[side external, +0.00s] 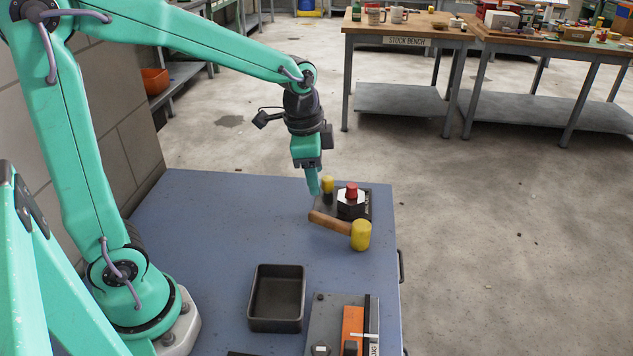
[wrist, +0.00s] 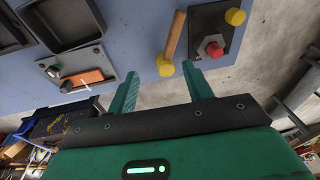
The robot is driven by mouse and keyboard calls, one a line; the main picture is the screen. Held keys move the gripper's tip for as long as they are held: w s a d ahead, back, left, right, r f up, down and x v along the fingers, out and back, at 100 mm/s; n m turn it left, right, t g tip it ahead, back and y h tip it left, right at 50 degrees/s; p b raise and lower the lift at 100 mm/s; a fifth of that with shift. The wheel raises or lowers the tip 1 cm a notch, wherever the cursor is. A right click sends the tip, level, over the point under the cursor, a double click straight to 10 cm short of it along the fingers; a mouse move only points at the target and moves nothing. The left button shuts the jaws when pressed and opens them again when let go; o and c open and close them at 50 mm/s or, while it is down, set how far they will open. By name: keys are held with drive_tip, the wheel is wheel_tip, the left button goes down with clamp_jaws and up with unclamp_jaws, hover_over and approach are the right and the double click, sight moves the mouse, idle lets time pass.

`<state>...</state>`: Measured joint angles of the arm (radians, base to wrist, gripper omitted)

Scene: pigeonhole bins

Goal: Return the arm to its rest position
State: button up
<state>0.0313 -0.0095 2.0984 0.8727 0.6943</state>
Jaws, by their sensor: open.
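My gripper (side external: 313,182) hangs from the green arm over the far right part of the blue table (side external: 200,215), pointing down, close to the yellow-headed mallet and the red-topped block. In the wrist view my gripper (wrist: 162,90) shows two green fingers spread apart with nothing between them. The mallet (side external: 331,223) has a wooden handle and a yellow head, and lies on the table; its handle also shows in the wrist view (wrist: 174,38). I cannot tell the exact height of the fingertips above the table.
A dark plate (side external: 364,201) carries a block with a red top (side external: 351,191) and a yellow-topped piece (side external: 327,185). An empty dark tray (side external: 277,322) and a grey plate with an orange block (side external: 352,326) are nearer. The table's left middle is clear.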

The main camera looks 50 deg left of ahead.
drive_tip(key=s+r+n+t, duration=0.1)
drive_tip(key=s+r+n, duration=0.2)
drive_tip(key=s, duration=0.4)
drive_tip(key=s+a+r+n+t, duration=0.1)
drive_tip(key=s+r+n+t, duration=0.1)
drive_tip(key=s+n, duration=0.3)
drive_tip(key=s+r, duration=0.1)
drive_tip(key=s, duration=0.1)
drive_tip(key=shift+s+t, duration=0.3)
drive_tip(key=shift+s, duration=0.05)
